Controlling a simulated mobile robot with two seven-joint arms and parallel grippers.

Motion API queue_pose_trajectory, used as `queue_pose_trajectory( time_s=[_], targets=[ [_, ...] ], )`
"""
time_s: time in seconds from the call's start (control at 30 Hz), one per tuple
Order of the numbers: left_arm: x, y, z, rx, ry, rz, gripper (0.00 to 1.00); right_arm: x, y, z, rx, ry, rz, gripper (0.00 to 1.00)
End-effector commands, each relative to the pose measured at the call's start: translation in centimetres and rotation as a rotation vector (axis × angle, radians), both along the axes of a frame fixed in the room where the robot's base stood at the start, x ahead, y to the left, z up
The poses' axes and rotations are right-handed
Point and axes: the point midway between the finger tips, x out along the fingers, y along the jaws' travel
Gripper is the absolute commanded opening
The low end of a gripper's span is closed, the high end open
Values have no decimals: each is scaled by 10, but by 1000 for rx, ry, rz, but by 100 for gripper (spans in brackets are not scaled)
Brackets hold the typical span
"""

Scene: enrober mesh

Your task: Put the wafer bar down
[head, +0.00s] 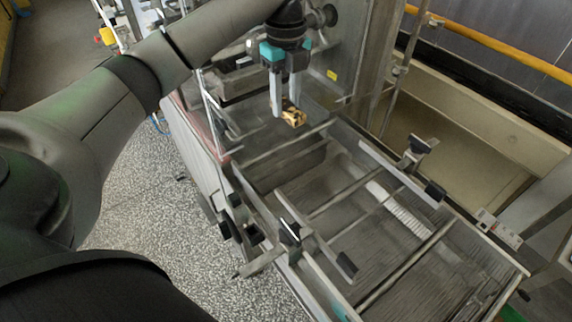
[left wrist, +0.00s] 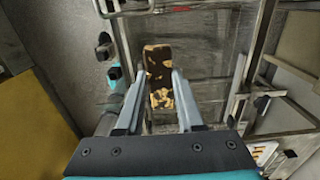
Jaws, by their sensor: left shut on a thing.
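The wafer bar (head: 293,116) is brown and golden with a patchy coating. My left gripper (head: 285,112) points down and is shut on it, with the bar between the two pale fingertips. The bar (left wrist: 158,75) also shows in the left wrist view, between the fingers of the left gripper (left wrist: 155,90) and reaching out beyond them. In the head view the gripper and bar are over the far end of the metal mesh bed (head: 400,275) of the machine. Whether the bar touches the mesh cannot be told. My right gripper is not in view.
Metal cross rods (head: 405,266) and side rails run over the mesh bed. Black clamps (head: 290,230) stand on the near rail and another clamp (head: 419,146) on the far rail. A white ribbed roll (head: 405,212) lies across the bed. Speckled floor (head: 150,215) is at the left.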

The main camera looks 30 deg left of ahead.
Motion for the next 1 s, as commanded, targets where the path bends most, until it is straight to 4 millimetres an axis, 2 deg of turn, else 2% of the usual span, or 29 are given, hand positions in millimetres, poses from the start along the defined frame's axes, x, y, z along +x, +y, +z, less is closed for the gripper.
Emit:
queue_pose_trajectory(
  time_s=[0.03,0.27,0.4,0.5,0.77,1.0],
  targets=[
    [-1,1,-16,2,6,1,5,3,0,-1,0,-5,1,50],
    [-1,0,-78,1,5,1,5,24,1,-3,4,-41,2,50],
    [-1,0,-113,1,5,1,5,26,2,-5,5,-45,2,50],
    [-1,0,-131,1,2,2,5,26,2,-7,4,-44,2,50],
    [0,0,-151,2,1,1,5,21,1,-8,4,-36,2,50],
    [-1,0,-185,1,2,2,5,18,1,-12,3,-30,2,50]
  ],
)
